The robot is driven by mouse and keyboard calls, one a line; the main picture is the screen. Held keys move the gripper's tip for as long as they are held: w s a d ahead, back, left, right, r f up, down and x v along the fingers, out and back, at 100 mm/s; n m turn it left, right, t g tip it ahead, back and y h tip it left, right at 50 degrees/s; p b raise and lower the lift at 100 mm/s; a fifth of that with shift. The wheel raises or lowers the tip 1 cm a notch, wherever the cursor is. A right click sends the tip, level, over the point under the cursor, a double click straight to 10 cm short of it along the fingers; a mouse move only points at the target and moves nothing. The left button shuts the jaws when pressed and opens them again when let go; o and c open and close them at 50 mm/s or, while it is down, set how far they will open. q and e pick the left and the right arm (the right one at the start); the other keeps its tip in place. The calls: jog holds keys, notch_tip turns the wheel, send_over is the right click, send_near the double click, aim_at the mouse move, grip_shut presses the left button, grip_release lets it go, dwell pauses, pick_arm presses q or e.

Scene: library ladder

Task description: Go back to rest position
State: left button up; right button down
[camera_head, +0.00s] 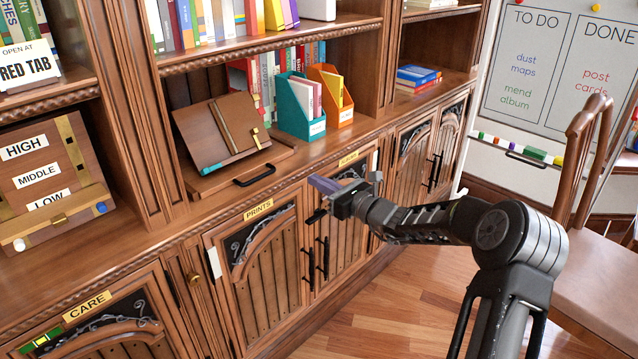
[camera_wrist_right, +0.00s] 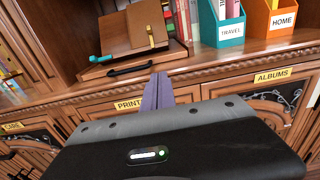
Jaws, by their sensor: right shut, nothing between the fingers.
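My right gripper (camera_head: 318,187) is in front of the cabinet, near the doors labelled PRINTS and ALBUMS. Its purple fingers are together and empty. It also shows in the right wrist view (camera_wrist_right: 158,92), just below the front edge of the counter. The gripper looks apart from the cabinet, though its exact distance is hard to tell. My right arm reaches in from the lower right in the head view. My left gripper does not show in either view.
A wooden book stand (camera_head: 222,135) on a drawer base, a teal TRAVEL file box (camera_head: 299,108) and an orange file box (camera_head: 333,97) stand on the counter. A chair (camera_head: 590,275) is at right. Wooden floor (camera_head: 400,300) is open before the cabinet. A whiteboard (camera_head: 560,70) stands behind.

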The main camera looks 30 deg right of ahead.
dwell(0.4)
jog(key=s+a+f+n+g+h+p, duration=0.1)
jog(key=s+a+f+n+g, duration=0.4)
jog(key=f, duration=0.5)
jog(key=s+a+f+n+g, duration=0.3)
jog(key=s+f+n, duration=0.1)
jog(key=s+f, duration=0.4)
jog(key=s+a+f+n+g+h+p, duration=0.1)
jog(key=s+a+f+n+g, duration=0.3)
jog(key=f, duration=0.7)
jog(key=s+a+f+n+g+y+p, duration=0.1)
jog(key=s+a+n+g+p, duration=0.3)
jog(key=s+a+n, duration=1.3)
jog(key=s+a+p, duration=0.2)
jog(key=s+a, duration=0.1)
jog(key=s, duration=0.4)
jog(key=shift+s+a+f+n+p, duration=0.2)
jog(key=shift+f+n+p, duration=0.1)
jog(key=shift+n+p, duration=0.1)
